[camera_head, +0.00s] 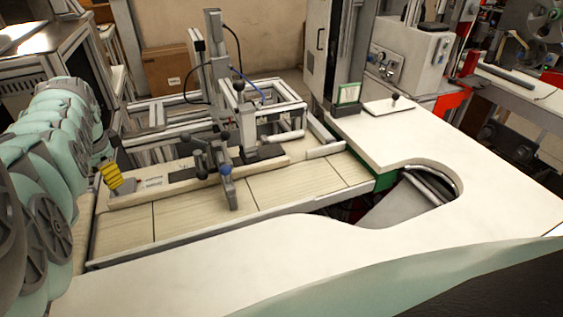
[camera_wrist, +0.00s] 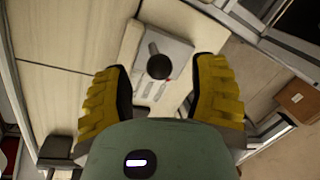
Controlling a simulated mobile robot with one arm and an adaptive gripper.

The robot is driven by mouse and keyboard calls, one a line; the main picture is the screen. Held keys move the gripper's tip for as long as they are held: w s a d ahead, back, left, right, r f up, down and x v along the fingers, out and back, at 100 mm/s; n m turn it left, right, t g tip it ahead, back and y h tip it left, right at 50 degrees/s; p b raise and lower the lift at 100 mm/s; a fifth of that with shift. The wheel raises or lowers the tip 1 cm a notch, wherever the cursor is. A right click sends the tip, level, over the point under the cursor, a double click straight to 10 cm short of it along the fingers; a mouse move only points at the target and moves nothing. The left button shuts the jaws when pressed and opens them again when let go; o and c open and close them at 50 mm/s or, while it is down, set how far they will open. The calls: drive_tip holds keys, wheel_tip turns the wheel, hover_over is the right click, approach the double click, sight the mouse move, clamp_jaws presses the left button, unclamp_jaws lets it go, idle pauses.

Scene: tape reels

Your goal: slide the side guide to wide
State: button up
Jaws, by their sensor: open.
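The side guide (camera_head: 270,162) appears to be the long cream bar lying along the slatted bed (camera_head: 270,190), with dark-knobbed clamp handles above it. My gripper (camera_head: 111,176) is at the left end of the bar, its yellow fingers seen from the side. In the wrist view my gripper (camera_wrist: 160,78) is open and empty. A dark round-ended knob (camera_wrist: 159,67) on a grey marked plate (camera_wrist: 172,52) shows between the two fingers. I cannot tell how far below the fingertips it is, or whether they touch it.
A white curved worktop (camera_head: 470,180) fills the front and right. A second plate with a knob (camera_head: 393,101) lies on it at the back. Metal posts (camera_head: 217,75) and frame bars stand behind the bed. A cardboard box (camera_head: 166,70) is further back.

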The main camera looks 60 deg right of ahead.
drive_tip(key=shift+w+d+f+b, duration=0.1)
drive_tip(key=shift+f+b, duration=0.5)
drive_tip(key=shift+f, duration=0.3)
clamp_jaws()
